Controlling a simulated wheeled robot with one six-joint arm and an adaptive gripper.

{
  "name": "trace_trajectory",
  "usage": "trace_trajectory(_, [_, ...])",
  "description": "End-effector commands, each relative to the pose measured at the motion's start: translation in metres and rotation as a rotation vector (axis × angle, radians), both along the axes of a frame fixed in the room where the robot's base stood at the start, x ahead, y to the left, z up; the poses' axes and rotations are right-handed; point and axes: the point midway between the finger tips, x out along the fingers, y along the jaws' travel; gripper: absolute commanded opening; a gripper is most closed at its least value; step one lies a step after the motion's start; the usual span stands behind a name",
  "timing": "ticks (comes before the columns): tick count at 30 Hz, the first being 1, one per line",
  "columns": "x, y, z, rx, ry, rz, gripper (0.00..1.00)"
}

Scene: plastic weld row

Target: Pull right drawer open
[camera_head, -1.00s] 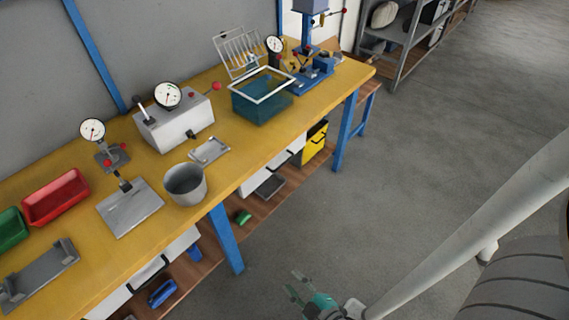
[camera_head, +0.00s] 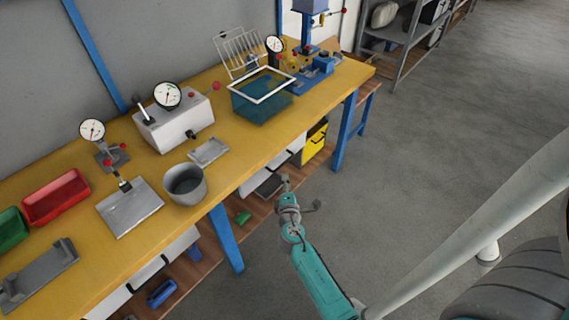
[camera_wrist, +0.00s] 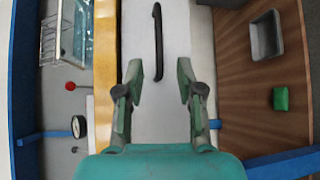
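The right drawer (camera_head: 256,182) has a white front under the yellow bench top, partly hidden behind my gripper in the head view. In the wrist view, its white front (camera_wrist: 138,25) fills the middle and carries a black bar handle (camera_wrist: 157,42). My gripper (camera_wrist: 158,78) is open and empty, with its two fingers on either side of the handle's line. The handle's near end shows between the fingertips; I cannot tell the remaining depth. In the head view, my gripper (camera_head: 286,180) is just in front of the drawer. The drawer looks shut.
The bench top (camera_head: 233,150) overhangs the drawers. Below is a wooden shelf (camera_wrist: 235,60) with a grey tray (camera_wrist: 266,35) and a green block (camera_wrist: 280,98). A blue bench leg (camera_head: 227,238) stands left of my gripper, and a yellow bin (camera_head: 314,143) right. The grey floor is clear.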

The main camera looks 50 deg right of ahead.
Motion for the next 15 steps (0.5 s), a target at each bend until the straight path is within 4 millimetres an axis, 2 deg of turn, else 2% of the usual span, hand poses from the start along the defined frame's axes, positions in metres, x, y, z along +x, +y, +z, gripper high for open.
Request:
trace_trajectory(7, [0.015,-0.016,-0.001,-0.01,0.004,-0.005,0.37])
trace_trajectory(15, [0.047,-0.049,-0.007,-0.008,0.003,-0.005,0.37])
